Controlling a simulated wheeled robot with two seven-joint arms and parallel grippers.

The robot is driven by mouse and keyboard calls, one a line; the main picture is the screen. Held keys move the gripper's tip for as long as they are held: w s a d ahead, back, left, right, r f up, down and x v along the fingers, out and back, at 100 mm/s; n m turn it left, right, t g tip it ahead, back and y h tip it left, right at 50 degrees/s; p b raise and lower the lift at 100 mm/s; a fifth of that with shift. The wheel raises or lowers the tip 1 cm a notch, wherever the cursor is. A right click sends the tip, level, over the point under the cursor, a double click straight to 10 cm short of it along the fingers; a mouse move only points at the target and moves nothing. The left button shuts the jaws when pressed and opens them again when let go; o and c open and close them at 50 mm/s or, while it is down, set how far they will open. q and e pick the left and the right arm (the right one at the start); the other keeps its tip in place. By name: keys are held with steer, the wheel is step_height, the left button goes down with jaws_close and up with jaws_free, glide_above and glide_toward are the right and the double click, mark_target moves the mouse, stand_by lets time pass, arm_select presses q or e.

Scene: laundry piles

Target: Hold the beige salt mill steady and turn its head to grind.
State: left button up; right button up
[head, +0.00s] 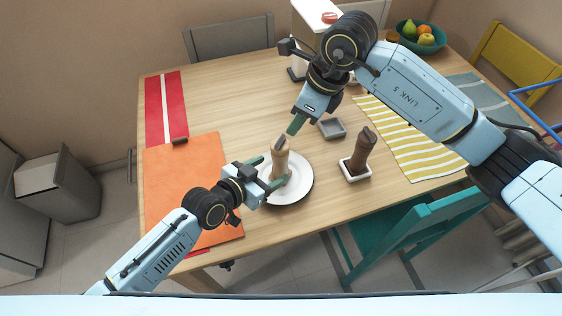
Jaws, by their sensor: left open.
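The beige salt mill (280,163) stands upright on a round white plate (297,187) near the middle of the table; its top looks greyish-brown. My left gripper (270,172) is low at the mill's body, with its green fingers apart, one on the far side and one on the near side. Whether either finger touches the mill cannot be told. My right gripper (297,124) points down from above, its green fingertips just above and right of the mill's head. One finger hides the other, so its opening is unclear.
A darker brown mill (361,155) stands in a small white dish (354,175) to the right. A grey square dish (332,128) lies behind. A fruit bowl (423,42) is at the far right.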

arm_select(q)
steer(key=x, duration=0.6)
steer(key=shift+w+d+f, duration=0.1)
steer(key=shift+w+d, duration=0.05)
steer(key=shift+d, duration=0.05)
